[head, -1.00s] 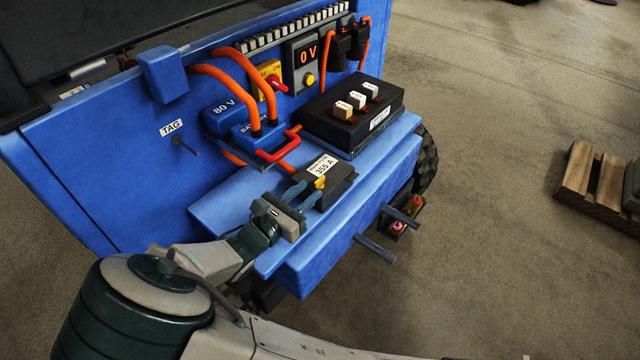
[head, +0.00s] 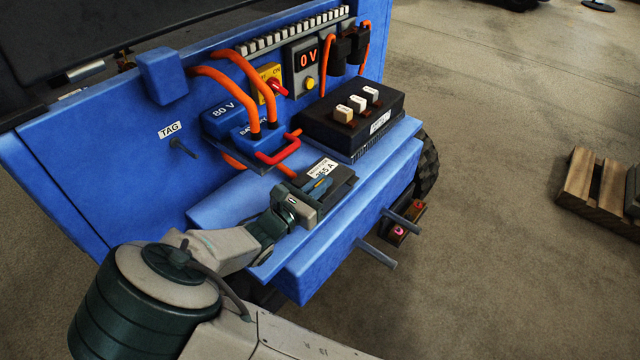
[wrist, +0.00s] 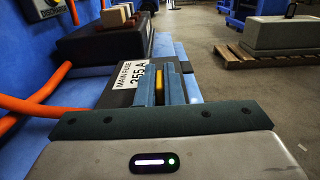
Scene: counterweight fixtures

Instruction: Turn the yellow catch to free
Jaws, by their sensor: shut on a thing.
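The yellow catch (wrist: 159,86) sits on the black main fuse box (wrist: 112,99), beside its white "MAIN FUSE 355 A" label (wrist: 134,75). In the wrist view the catch shows as a narrow yellow strip between the two blue fingers of my gripper (wrist: 160,84), which are shut on it. In the head view my gripper (head: 318,186) lies over the fuse box (head: 340,178) and hides most of the catch. The catch's exact angle cannot be told.
A red handle (head: 278,150) on the blue battery connector and orange cables stand just behind the fuse box. A black box (head: 350,115) with several small blocks is at the back right. Two grey pegs (head: 378,254) stick out in front of the blue ledge.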

